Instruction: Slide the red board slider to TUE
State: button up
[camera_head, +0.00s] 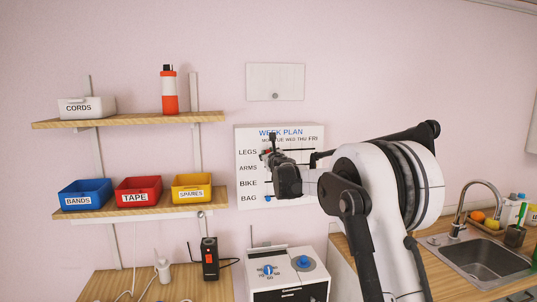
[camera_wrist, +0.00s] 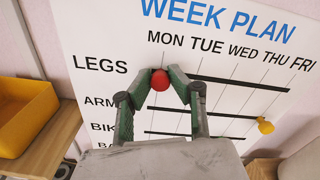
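The white WEEK PLAN board (camera_head: 243,188) hangs on the wall and also fills much of the wrist view (camera_wrist: 95,45). The red slider (camera_wrist: 159,80) is a round knob at the left end of the LEGS track, under MON. TUE (camera_wrist: 208,46) is the column just to its right. My gripper (camera_wrist: 160,76) has its two fingertips close on either side of the red knob, seemingly touching it. In the head view my gripper (camera_head: 272,152) is in front of the board and hides much of its middle.
A yellow slider (camera_wrist: 265,126) sits at the right end of the ARMS track. A blue slider (camera_head: 267,198) is low on the board. Shelves with a yellow bin (camera_head: 191,194) stand left of the board. The LEGS track right of the red knob is clear.

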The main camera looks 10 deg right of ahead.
jog(key=shift+d, duration=0.1)
grip_shut()
jog(key=d+b, duration=0.1)
jog(key=d, duration=0.3)
jog(key=shift+d, duration=0.4)
jog(key=o, duration=0.9)
grip_release()
jog(key=shift+c, duration=0.2)
jog(key=shift+o, duration=0.3)
jog(key=s, duration=1.2)
jog(key=shift+d, duration=0.1)
